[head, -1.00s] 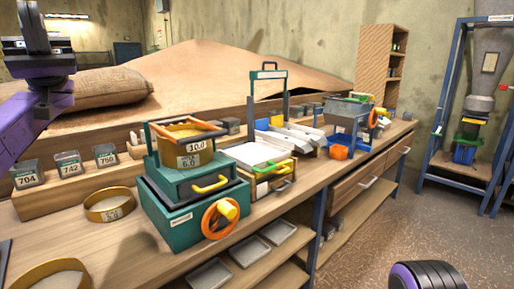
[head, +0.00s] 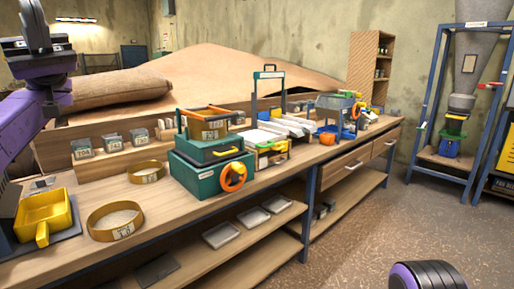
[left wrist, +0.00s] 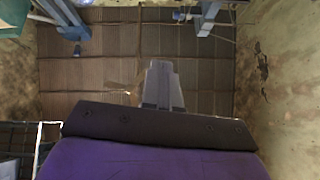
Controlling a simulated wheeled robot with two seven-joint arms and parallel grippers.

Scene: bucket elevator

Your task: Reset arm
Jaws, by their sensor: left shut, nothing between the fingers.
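My left arm (head: 20,125) comes in from the left of the head view, purple with dark joints. The gripper is apart from the bench (head: 300,170) and touches nothing there. My right gripper is not in view; a purple and black rounded part of mine shows at the bottom right.
On the bench stand a green box with an orange handwheel (head: 212,172), brass rings (head: 116,222), a yellow pan (head: 44,214) and a blue-grey hopper (head: 335,108). Trays (head: 222,235) lie on the lower shelf. A blue rack (head: 423,100) stands right. The floor (head: 370,225) is clear.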

